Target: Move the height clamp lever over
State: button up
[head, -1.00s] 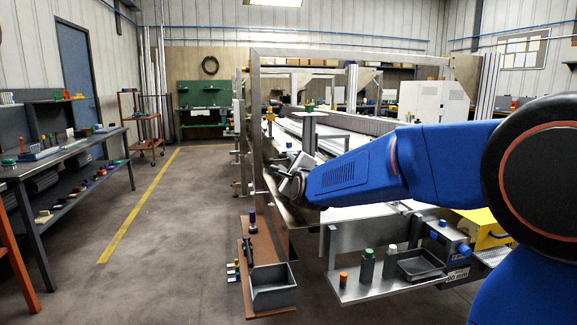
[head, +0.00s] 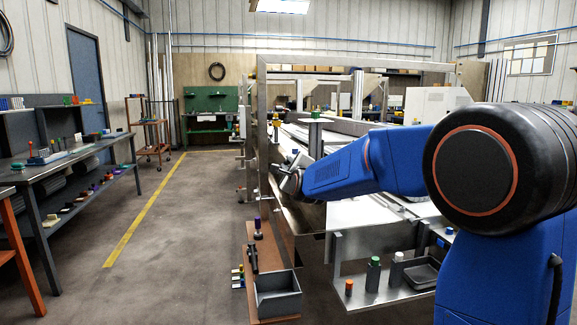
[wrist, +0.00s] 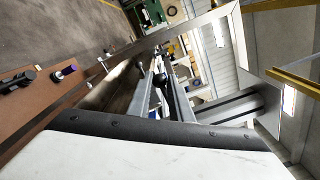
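My gripper (head: 294,163) is at the near left corner of the conveyor frame (head: 262,140), in front of its upright. In the wrist view two grey fingers (wrist: 157,74) stand apart with a gap between them, and I see nothing held. The handle also shows in the wrist view (wrist: 15,80), well left of the fingers. I cannot tell whether it is the height clamp lever; no other lever is clear.
A grey bin (head: 278,293) sits at the board's front end. A metal shelf (head: 380,297) with small capped bottles and a dark tray is to its right. A workbench (head: 60,170) stands at far left. The floor between is clear.

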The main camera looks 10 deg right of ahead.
jog(key=shift+d+r, duration=0.2)
jog(key=shift+r, duration=0.9)
jog(key=shift+c, duration=0.2)
